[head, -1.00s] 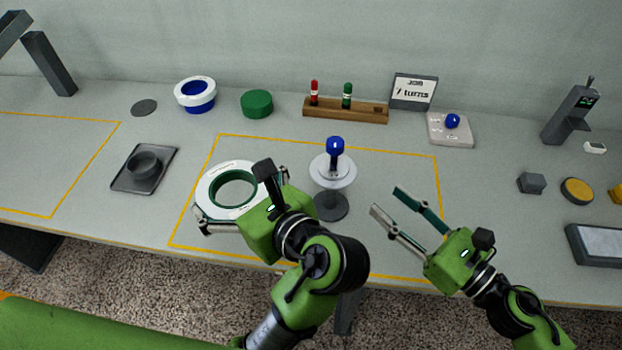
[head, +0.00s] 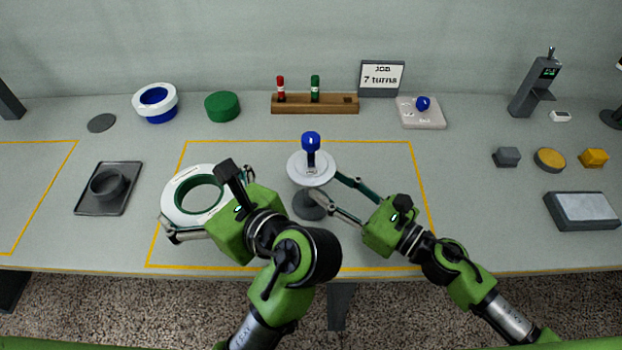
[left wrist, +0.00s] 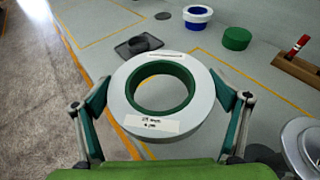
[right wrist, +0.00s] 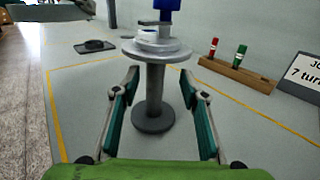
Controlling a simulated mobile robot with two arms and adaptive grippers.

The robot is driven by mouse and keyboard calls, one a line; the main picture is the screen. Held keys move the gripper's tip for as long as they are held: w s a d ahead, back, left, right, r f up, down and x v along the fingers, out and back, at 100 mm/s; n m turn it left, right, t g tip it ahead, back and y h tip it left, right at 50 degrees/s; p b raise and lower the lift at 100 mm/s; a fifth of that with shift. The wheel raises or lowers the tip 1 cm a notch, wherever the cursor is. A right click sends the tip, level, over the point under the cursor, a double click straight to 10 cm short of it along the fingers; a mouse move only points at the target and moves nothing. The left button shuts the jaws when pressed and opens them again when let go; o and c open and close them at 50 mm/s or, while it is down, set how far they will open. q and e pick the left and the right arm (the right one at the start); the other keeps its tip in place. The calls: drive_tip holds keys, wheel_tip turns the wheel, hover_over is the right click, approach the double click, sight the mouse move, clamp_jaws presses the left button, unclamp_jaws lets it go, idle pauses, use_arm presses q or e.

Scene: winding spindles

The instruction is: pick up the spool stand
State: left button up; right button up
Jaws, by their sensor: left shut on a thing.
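The spool stand (head: 310,205) is a grey post on a round base with a pale round plate on top; a blue-topped piece (head: 311,140) stands up from the plate. In the right wrist view the post (right wrist: 155,92) shows between my right gripper's fingers (right wrist: 160,74), with gaps on both sides. My right gripper (head: 325,184) is open and reaches the stand from the right, below the plate. My left gripper (head: 205,200) is shut on a white ring with a green inner rim (head: 172,205), left of the stand; it also shows in the left wrist view (left wrist: 197,105).
A dark tray with a round hub (head: 82,207) lies left. A wooden rack (head: 335,105) with red and green pegs, a "7 turns" sign (head: 381,78) and a pale pad with a blue knob (head: 420,120) stand behind. The table right of my right gripper has free room.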

sight(313, 178)
drive_tip(key=p+x, duration=0.2)
drive_tip(key=x, duration=0.2)
drive_tip(key=shift+a+f, duration=0.1)
drive_tip(key=shift+a, duration=0.25)
drive_tip(key=shift+w+a+f, duration=0.15)
drive_tip(key=shift+w+a, duration=0.05)
drive_tip(key=shift+a, duration=0.15)
drive_tip(key=shift+d, duration=0.1)
drive_tip(key=c, duration=0.7)
clamp_jaws()
